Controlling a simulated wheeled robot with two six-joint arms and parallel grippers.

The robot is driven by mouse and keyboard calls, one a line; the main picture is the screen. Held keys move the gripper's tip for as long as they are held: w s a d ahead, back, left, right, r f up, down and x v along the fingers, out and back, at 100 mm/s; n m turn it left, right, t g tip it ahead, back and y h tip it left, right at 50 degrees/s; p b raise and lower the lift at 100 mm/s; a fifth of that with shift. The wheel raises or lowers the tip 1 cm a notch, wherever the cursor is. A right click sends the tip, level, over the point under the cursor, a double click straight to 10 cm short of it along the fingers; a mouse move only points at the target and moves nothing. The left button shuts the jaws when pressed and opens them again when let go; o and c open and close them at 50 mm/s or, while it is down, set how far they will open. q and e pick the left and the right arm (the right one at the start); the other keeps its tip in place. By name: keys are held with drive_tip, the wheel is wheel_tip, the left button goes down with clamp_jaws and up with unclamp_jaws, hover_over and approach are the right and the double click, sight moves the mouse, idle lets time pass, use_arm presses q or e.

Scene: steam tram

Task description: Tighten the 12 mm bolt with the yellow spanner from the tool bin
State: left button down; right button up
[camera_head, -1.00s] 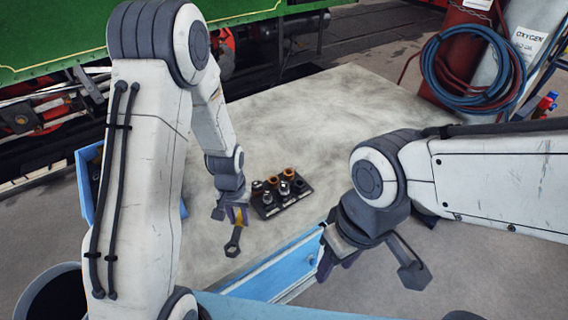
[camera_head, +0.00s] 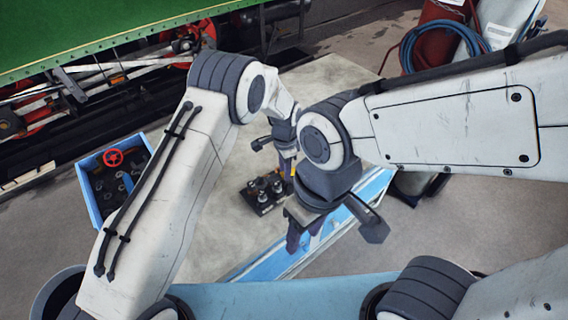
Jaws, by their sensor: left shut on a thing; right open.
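The yellow spanner (camera_head: 293,169) shows only as a small yellow patch at my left gripper (camera_head: 288,163), which is shut on it. The rest of the spanner is hidden behind my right wrist. A dark block (camera_head: 264,209) with several bolts (camera_head: 262,187) lies on the worktable, just left of and below the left gripper. Which bolt is the 12 mm one I cannot tell. My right gripper (camera_head: 305,232) is open and empty, fingers down, in front of the block's right side. The blue tool bin (camera_head: 87,190) stands at the left.
The pale worktable (camera_head: 205,235) has free room left of the block. A red handwheel (camera_head: 113,157) and other dark items lie in the bin. A blue drawer front (camera_head: 262,266) runs along the table's near edge. Hoses (camera_head: 410,48) and cylinders stand at the back right.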

use_arm(q)
drive_tip(key=shift+w+f+b, duration=0.1)
drive_tip(key=shift+f+b, duration=1.05)
drive_tip(key=shift+f, duration=0.85)
drive_tip(key=shift+f+b, duration=0.3)
drive_tip(key=shift+b, duration=0.25)
drive_tip(key=shift+f+b, duration=0.4)
drive_tip(key=shift+f, duration=0.15)
drive_tip(key=shift+s+f+b, duration=0.25)
drive_tip(key=shift+f+b, duration=0.05)
drive_tip(key=shift+f, duration=0.15)
drive_tip(key=shift+a+f, duration=0.1)
idle(0.4)
drive_tip(key=shift+r+p, duration=0.3)
drive_tip(key=shift+r, duration=0.3)
drive_tip(key=shift+r, duration=0.45)
drive_tip(key=shift+w+r+p, duration=0.15)
drive_tip(key=shift+r+p, duration=0.65)
drive_tip(key=shift+r, duration=0.4)
